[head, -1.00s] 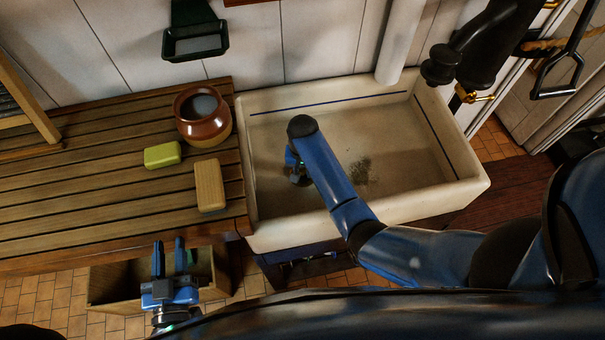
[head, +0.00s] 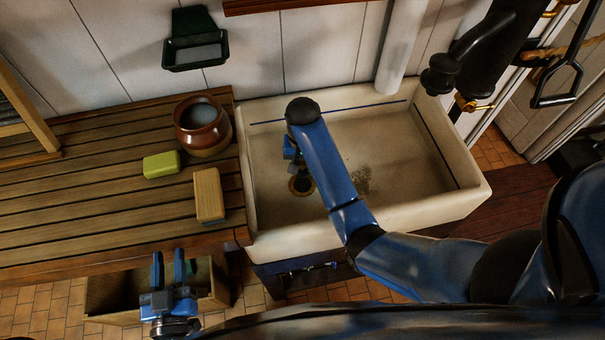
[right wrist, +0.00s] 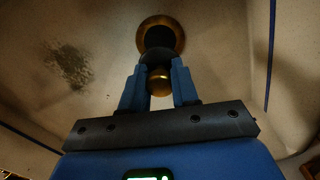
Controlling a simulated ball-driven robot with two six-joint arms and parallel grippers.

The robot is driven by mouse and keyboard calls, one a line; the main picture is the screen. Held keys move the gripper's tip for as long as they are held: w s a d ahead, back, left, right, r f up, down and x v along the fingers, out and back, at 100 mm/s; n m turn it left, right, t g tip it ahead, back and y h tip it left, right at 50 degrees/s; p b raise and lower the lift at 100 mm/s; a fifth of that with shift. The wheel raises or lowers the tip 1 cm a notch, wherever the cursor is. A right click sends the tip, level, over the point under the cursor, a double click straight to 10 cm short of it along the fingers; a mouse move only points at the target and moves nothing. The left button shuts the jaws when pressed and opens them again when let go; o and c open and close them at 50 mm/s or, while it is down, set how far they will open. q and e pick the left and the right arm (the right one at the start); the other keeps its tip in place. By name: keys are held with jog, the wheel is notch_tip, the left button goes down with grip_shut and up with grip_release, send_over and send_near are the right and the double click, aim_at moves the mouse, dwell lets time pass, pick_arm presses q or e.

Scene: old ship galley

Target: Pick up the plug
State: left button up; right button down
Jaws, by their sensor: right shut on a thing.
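The plug (right wrist: 160,82) shows in the right wrist view as a brass knob with a dark body behind it, between the blue fingers. My right gripper (right wrist: 160,78) is shut on it. The brass-rimmed drain (right wrist: 177,42) lies beyond it, its opening dark; the head view also shows the drain (head: 301,188) in the sink floor at the left. In the head view my right forearm hides most of the right gripper (head: 297,168) and the plug. My left gripper (head: 169,262) is open and empty, in front of the counter's edge.
The cream sink (head: 262,228) has high walls around the right gripper; a dark stain (head: 362,181) marks its floor. On the slatted counter (head: 95,200) stand a brown pot (head: 201,138), a green sponge (head: 161,164) and a wooden-backed block (head: 208,194). A wooden box (head: 105,298) is below.

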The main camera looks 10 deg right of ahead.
aim_at(303, 163)
notch_tip(303, 163, up, 9)
jog(key=p, duration=0.6)
jog(key=shift+p, duration=0.4)
jog(key=shift+r+p, duration=1)
